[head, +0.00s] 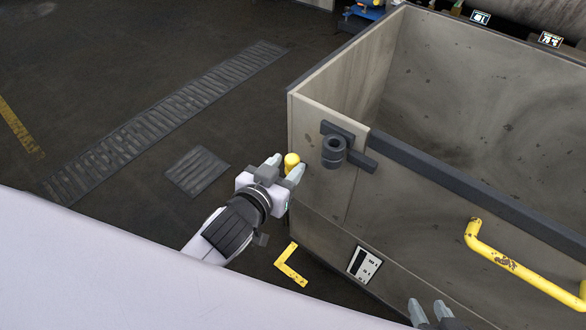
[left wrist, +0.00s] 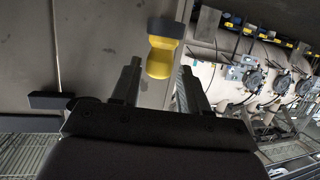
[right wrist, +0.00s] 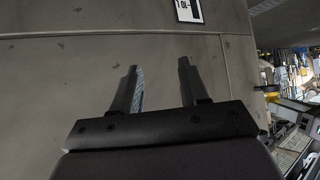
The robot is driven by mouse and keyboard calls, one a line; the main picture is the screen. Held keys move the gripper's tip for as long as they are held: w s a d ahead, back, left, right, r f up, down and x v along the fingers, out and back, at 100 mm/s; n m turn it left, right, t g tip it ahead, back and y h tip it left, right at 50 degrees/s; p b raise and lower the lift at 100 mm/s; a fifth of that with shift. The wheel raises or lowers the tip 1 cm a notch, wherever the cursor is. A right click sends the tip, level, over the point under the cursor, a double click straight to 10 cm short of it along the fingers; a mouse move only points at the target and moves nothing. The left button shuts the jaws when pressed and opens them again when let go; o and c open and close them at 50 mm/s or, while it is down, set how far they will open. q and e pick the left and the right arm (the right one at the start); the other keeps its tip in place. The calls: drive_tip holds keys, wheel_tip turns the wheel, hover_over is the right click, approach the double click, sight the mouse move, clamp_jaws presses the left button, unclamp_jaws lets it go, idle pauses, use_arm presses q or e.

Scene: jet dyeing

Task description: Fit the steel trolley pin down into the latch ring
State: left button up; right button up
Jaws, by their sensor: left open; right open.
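A dark latch ring (head: 334,152) sits on a bracket at the near corner of the grey trolley (head: 318,190). A yellow knob (head: 291,162) shows between the fingertips of my left gripper (head: 283,168), left of the ring. In the left wrist view the knob (left wrist: 160,58) has a dark end and lies between and just beyond the open fingers. It looks like the pin's head; no steel shaft is visible. My left gripper is open around it, and I cannot tell whether it touches. My right gripper (head: 431,312) is open and empty, low beside the trolley's front wall.
A yellow handle (head: 520,264) sticks out from the trolley's front. A dark rail (head: 470,190) runs along its top edge. A label (head: 364,264) is on the lower wall, near a yellow floor mark (head: 290,265). The floor at left has gratings (head: 197,171) and free room.

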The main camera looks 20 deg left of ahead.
use_arm(q)
drive_tip(key=shift+x, duration=1.7)
drive_tip(key=shift+c, duration=0.5)
drive_tip(key=c, duration=0.7)
drive_tip(key=shift+o, duration=0.2)
wheel_tip(320, 180, up, 15)
drive_tip(key=p, duration=0.4)
wheel_tip(320, 180, up, 5)
drive_tip(key=p, duration=0.2)
hover_over(289, 165)
drive_tip(key=w, duration=0.2)
drive_tip(key=shift+s+d, duration=0.1)
drive_tip(key=shift+s, duration=0.15)
